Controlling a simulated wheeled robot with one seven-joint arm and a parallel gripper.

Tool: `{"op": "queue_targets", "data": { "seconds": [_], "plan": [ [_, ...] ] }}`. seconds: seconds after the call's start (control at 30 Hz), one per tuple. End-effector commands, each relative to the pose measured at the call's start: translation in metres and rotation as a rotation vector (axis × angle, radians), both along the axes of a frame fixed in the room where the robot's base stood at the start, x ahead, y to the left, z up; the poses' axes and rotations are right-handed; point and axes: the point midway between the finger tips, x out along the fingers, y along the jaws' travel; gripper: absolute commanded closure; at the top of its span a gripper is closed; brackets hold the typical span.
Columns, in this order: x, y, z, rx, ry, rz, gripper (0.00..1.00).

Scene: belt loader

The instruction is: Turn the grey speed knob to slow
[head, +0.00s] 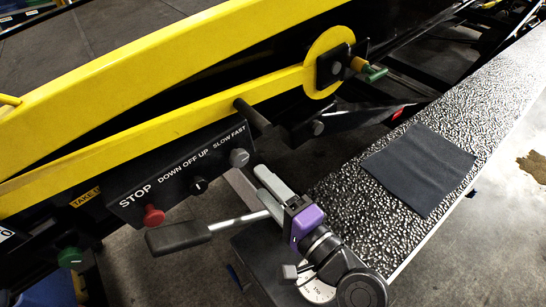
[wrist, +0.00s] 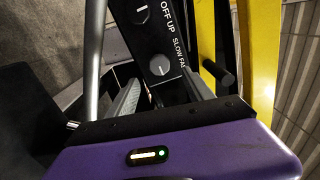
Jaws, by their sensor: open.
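The grey speed knob (head: 239,157) sits at the right end of the black control panel (head: 180,172), below the label "SLOW FAST". In the wrist view, the grey knob (wrist: 160,66) faces me with a pale mark on it, but I cannot tell surely which setting it points to. My gripper (head: 248,177) is open, close in front of the knob and a little below it in the head view. In the wrist view, its two grey fingers (wrist: 160,92) stand apart on either side of the knob's line, and nothing is between them.
The panel also carries a black "DOWN OFF UP" knob (head: 198,185) and a red STOP button (head: 153,215). A black handle (head: 178,236) on a metal rod lies below. A dark post (head: 252,115) juts out above the grey knob. Yellow rails (head: 150,132) run behind.

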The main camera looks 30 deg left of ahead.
Motion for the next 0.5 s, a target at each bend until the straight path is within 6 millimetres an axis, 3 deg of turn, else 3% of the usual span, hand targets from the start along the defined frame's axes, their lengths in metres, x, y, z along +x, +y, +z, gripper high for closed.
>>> {"op": "queue_targets", "data": {
  "seconds": [0.17,0.5],
  "plan": [
    [0.004,0.011,0.000,0.001,0.016,0.004,0.40],
    [0.023,0.057,0.001,0.000,0.013,0.002,0.40]
  ]
}}
